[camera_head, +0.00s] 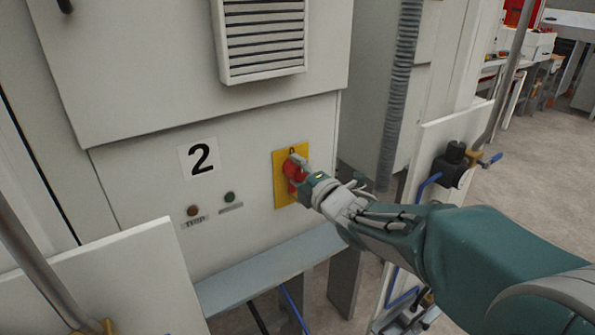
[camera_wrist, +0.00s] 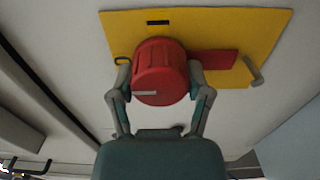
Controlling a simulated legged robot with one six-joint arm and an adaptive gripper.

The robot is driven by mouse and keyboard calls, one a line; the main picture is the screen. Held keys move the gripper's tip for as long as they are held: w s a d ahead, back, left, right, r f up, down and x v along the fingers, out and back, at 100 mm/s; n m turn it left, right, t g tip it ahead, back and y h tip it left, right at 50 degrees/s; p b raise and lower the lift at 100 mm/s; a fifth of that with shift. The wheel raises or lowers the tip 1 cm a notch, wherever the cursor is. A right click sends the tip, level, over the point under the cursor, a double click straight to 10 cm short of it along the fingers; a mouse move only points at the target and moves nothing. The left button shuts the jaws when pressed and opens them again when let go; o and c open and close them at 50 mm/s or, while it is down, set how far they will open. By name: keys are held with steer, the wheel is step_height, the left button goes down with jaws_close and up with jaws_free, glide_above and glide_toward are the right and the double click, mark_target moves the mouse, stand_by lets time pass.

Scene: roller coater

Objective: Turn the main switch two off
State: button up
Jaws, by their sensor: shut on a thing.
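The main switch is a red rotary knob (camera_head: 293,169) on a yellow plate (camera_head: 280,187), set in a pale cabinet panel marked 2 (camera_head: 202,158). In the wrist view, the red knob (camera_wrist: 158,72) has a pale line on its face, and a red handle part reaches to the right across the yellow plate (camera_wrist: 220,35). My gripper (camera_head: 301,176) is at the knob. In the wrist view, the fingers of my gripper (camera_wrist: 159,85) are closed on its left and right sides. In the head view, the gripper hides part of the knob.
A red-brown button (camera_head: 193,210) and a green button (camera_head: 229,197) are left of the switch. A grey ledge (camera_head: 270,270) runs below the panel. A vented grille (camera_head: 263,38) is above. A corrugated hose (camera_head: 398,95) and a black valve (camera_head: 455,165) are at right.

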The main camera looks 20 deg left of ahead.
steer(key=shift+s+f, duration=0.1)
steer(key=shift+f, duration=0.2)
steer(key=o, duration=1.1)
steer(key=shift+a, duration=0.1)
steer(key=shift+c, duration=0.2)
steer(key=shift+o, duration=0.5)
steer(key=shift+a, duration=0.1)
steer(key=shift+r, duration=0.15)
steer(key=shift+d, duration=0.25)
steer(key=v, duration=1.1)
steer(key=shift+s, duration=0.3)
steer(key=shift+d, duration=0.2)
